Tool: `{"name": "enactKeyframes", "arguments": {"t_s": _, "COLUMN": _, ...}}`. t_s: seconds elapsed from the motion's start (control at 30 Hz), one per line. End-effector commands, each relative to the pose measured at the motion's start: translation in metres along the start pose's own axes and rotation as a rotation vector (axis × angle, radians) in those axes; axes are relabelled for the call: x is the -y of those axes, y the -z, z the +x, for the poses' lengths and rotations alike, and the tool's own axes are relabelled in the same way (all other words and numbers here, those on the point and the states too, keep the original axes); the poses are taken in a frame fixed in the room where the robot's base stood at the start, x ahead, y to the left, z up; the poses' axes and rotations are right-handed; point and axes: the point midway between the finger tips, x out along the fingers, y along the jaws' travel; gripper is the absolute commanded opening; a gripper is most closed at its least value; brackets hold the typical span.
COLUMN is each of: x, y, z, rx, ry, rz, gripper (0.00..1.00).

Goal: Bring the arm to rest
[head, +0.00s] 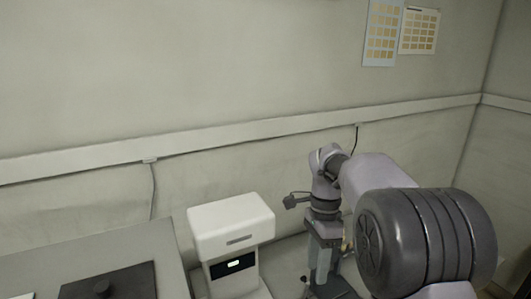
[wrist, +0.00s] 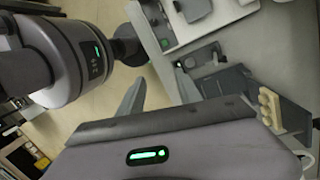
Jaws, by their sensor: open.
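My arm rises at the right of the head view, with its wrist bent down beside the white machine. My gripper (head: 322,268) hangs below the wrist, partly hidden by the arm. In the wrist view my gripper (wrist: 158,95) shows two grey fingers spread apart with nothing between them. Beyond the fingers are the floor and a pale surface edge.
A white box-shaped machine (head: 231,222) with a lit display stands left of my gripper. A grey bench (head: 145,247) with a black plate (head: 112,284) is further left. A beige knobbly piece (wrist: 269,108) lies right of the fingers. Charts (head: 383,33) hang on the wall.

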Motion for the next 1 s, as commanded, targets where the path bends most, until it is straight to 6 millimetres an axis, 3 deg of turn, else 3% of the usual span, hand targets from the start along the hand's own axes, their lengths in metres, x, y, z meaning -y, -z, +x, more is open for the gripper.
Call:
{"name": "enactKeyframes", "arguments": {"t_s": 0.17, "x": -0.084, "y": -0.025, "z": -0.009, "rx": -0.058, "ry": 0.258, "rz": -0.381, "gripper": 0.41}}
{"name": "enactKeyframes", "arguments": {"t_s": 0.3, "x": -0.158, "y": -0.045, "z": 0.024, "rx": -0.187, "ry": 0.475, "rz": -0.694, "gripper": 0.41}}
{"name": "enactKeyframes", "arguments": {"t_s": 0.4, "x": -0.192, "y": -0.054, "z": 0.056, "rx": -0.289, "ry": 0.586, "rz": -0.849, "gripper": 0.41}}
{"name": "enactKeyframes", "arguments": {"t_s": 0.5, "x": -0.210, "y": -0.058, "z": 0.079, "rx": -0.368, "ry": 0.650, "rz": -0.942, "gripper": 0.41}}
{"name": "enactKeyframes", "arguments": {"t_s": 0.6, "x": -0.216, "y": -0.059, "z": 0.089, "rx": -0.405, "ry": 0.676, "rz": -0.981, "gripper": 0.41}}
{"name": "enactKeyframes", "arguments": {"t_s": 1.0, "x": -0.217, "y": -0.060, "z": 0.088, "rx": -0.409, "ry": 0.677, "rz": -0.986, "gripper": 0.41}}
